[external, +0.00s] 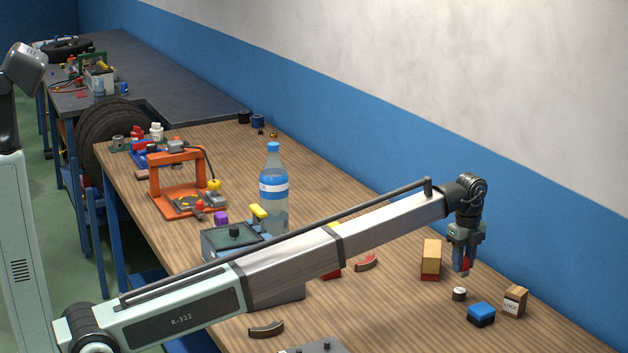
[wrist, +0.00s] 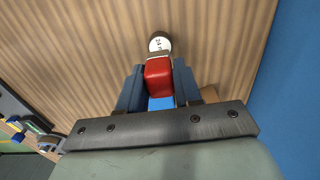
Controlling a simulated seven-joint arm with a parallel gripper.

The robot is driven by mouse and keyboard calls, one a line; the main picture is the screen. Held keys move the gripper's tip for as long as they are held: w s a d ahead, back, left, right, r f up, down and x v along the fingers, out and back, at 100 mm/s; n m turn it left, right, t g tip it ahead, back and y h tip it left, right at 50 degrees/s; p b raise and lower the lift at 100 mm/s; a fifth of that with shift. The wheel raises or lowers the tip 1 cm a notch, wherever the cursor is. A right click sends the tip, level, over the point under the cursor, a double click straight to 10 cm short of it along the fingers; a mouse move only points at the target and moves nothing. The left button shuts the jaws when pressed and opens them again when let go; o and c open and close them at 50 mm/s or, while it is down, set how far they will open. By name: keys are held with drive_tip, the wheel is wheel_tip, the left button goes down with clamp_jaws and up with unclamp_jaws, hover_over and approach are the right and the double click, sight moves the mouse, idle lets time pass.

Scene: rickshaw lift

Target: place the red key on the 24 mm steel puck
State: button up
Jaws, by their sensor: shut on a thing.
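The red key (external: 466,265) is held between the blue fingers of my gripper (external: 462,264), above the table. In the wrist view the red key (wrist: 158,78) sits between the two fingers of my gripper (wrist: 158,88). The steel puck (external: 459,294) is a small short cylinder with a white top, standing on the table below and slightly left of the gripper. In the wrist view the puck (wrist: 159,42) shows its white top with "24" lettering, just beyond the key; the key partly covers its lower side. The key appears apart from the puck.
A blue-topped block (external: 481,311) and a box marked LOCK (external: 515,301) stand right of the puck. An orange-and-red block (external: 431,258) stands to its left. Bare wood lies in front of the puck.

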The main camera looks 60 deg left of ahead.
sight(462, 275)
drive_tip(key=shift+f, duration=2.25)
drive_tip(key=shift+f, duration=0.1)
drive_tip(key=o, duration=1)
wheel_tip(462, 275, up, 12)
drive_tip(key=shift+r, duration=0.15)
